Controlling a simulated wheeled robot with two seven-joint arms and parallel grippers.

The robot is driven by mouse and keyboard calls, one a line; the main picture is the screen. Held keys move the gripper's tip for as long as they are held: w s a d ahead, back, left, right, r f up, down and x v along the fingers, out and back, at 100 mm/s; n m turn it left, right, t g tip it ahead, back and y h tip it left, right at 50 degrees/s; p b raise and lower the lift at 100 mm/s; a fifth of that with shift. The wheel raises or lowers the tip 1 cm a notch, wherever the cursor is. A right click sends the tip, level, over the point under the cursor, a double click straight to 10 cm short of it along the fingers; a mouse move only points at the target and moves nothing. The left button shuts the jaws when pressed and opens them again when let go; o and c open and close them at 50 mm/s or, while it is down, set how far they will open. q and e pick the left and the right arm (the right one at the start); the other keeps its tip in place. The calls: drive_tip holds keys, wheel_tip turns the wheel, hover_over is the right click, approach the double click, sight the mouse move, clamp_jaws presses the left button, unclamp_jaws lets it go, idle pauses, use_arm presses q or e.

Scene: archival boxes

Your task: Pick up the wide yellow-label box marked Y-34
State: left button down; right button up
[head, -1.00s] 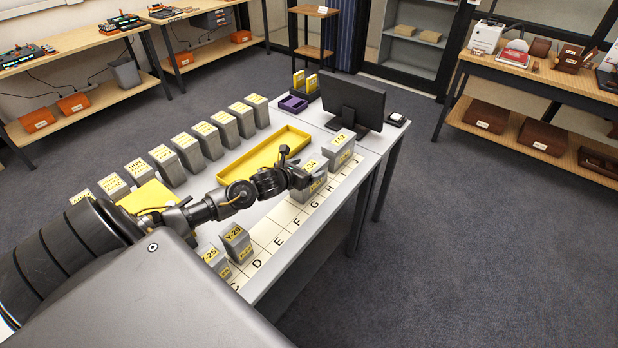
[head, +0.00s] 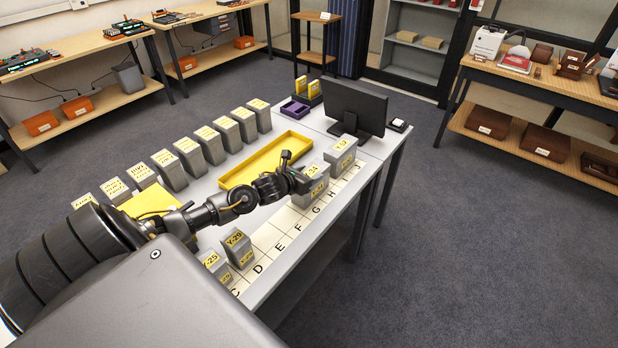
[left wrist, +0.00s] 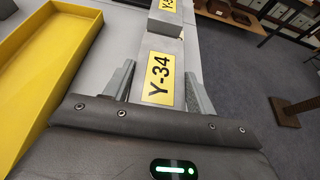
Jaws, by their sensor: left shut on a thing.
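My right gripper is not in view.
Another yellow-label box (head: 343,152) stands just behind Y-34. A yellow tray (head: 237,184) lies to the left. Boxes Y-25 (head: 213,264) and Y-29 (head: 237,245) stand nearer on the strip. A monitor (head: 354,108) stands at the back. Several grey boxes line the far edge.

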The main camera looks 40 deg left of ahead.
use_arm(q)
drive_tip(key=shift+r, duration=0.4)
wheel_tip(320, 180, up, 2)
drive_tip(key=shift+r, duration=0.1)
drive_tip(key=s+d+r+b, duration=0.3)
drive_tip(key=s+d+r, duration=0.6)
drive_tip(key=d+r, duration=0.1)
drive_tip(key=shift+s+b, duration=0.25)
drive_tip(key=shift+b, duration=0.05)
